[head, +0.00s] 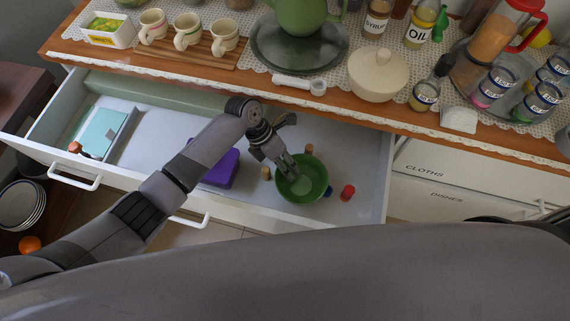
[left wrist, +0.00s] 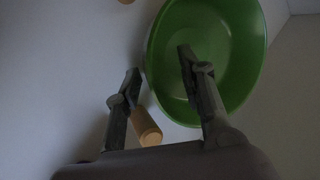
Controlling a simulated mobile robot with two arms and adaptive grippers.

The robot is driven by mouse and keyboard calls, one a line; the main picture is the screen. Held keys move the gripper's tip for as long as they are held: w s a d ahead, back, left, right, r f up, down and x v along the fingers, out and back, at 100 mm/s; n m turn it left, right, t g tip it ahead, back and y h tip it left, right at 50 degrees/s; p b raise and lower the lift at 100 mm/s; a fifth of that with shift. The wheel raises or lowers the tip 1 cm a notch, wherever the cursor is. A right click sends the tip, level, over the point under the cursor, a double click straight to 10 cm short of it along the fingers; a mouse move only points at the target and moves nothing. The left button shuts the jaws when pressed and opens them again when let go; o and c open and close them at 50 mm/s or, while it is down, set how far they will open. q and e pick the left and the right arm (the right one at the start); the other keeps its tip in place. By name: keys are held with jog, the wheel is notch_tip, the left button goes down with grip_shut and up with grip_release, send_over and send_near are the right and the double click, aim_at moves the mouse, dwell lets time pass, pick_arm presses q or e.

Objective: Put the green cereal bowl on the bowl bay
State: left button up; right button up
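The green cereal bowl (head: 317,184) sits in the open drawer (head: 255,204), toward its right end. My left gripper (head: 289,170) reaches down to the bowl's left side. In the left wrist view its fingers are apart, one over the inside of the bowl (left wrist: 235,45) and the other outside, with the rim between them. I cannot tell whether either finger touches the bowl. My right gripper is not in view. I cannot identify a marked bowl bay in these frames.
Short tan pegs (head: 266,173), a red one (head: 347,192) and a blue one stand around the bowl. A purple box (head: 221,170) and a pale teal item (head: 101,131) lie farther left in the drawer. The counter above holds a cream lidded pot (head: 377,78), mugs and jars.

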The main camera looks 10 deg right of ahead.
pick_arm(q)
jog(key=p+v, duration=0.2)
jog(key=v, duration=1)
jog(key=s+p, duration=1)
jog(key=p, duration=0.3)
jog(key=shift+a, duration=0.1)
dwell(0.4)
